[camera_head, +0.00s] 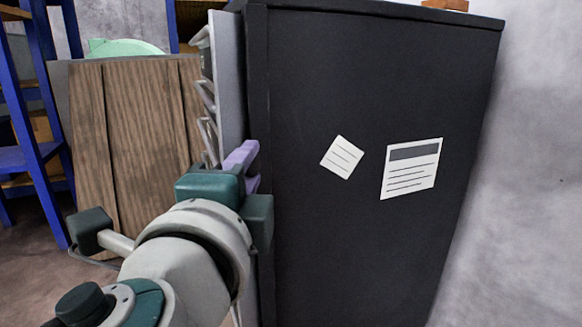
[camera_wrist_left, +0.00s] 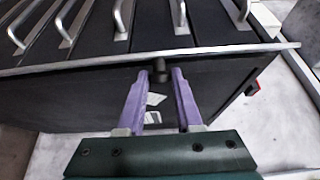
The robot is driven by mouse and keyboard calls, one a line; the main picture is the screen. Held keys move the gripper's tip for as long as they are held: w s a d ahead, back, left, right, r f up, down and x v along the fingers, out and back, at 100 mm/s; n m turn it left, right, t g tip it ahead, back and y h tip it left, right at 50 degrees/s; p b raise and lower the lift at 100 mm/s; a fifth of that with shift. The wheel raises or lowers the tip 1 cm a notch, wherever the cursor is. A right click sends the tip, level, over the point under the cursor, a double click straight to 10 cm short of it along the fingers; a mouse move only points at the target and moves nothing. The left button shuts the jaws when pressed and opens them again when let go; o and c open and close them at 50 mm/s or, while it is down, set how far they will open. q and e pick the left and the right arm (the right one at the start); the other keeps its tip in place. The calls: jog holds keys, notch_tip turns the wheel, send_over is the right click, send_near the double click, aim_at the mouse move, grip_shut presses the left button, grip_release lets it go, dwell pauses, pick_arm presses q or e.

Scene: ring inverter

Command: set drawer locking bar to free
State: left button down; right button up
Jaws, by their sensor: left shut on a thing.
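The dark drawer cabinet (camera_head: 370,110) stands upright in the middle of the head view, its drawer front facing left. A light grey strip, seemingly the locking bar (camera_head: 228,85), runs along its front edge. In the left wrist view the bar (camera_wrist_left: 230,50) crosses beside the drawer handles (camera_wrist_left: 124,18). My left gripper (camera_head: 243,158) is at the cabinet's front edge. In the left wrist view its purple fingers (camera_wrist_left: 166,82) are shut on a small dark knob (camera_wrist_left: 160,70) beside the bar. Whether the bar is locked or free I cannot tell. My right gripper is not in view.
A brown wooden panelled piece (camera_head: 145,130) stands left of the cabinet, close behind my arm. A blue shelf frame (camera_head: 30,110) is at the far left. Two paper labels (camera_head: 412,168) are on the cabinet side. A grey wall (camera_head: 540,180) is at right.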

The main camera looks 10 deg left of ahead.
pick_arm(q)
jog(key=shift+w+d+f+n+g+y+b, duration=0.1)
jog(key=shift+w+d+n+g+y+b, duration=0.15)
jog(key=shift+n+y+b, duration=0.6)
jog(key=shift+w+d+n+g+y+b, duration=0.15)
jog(key=shift+d+n+g+y, duration=0.3)
jog(key=shift+y, duration=0.8)
jog(key=shift+a, duration=0.15)
jog(key=c, duration=0.6)
grip_release()
jog(key=p+v, duration=0.2)
jog(key=v, duration=0.8)
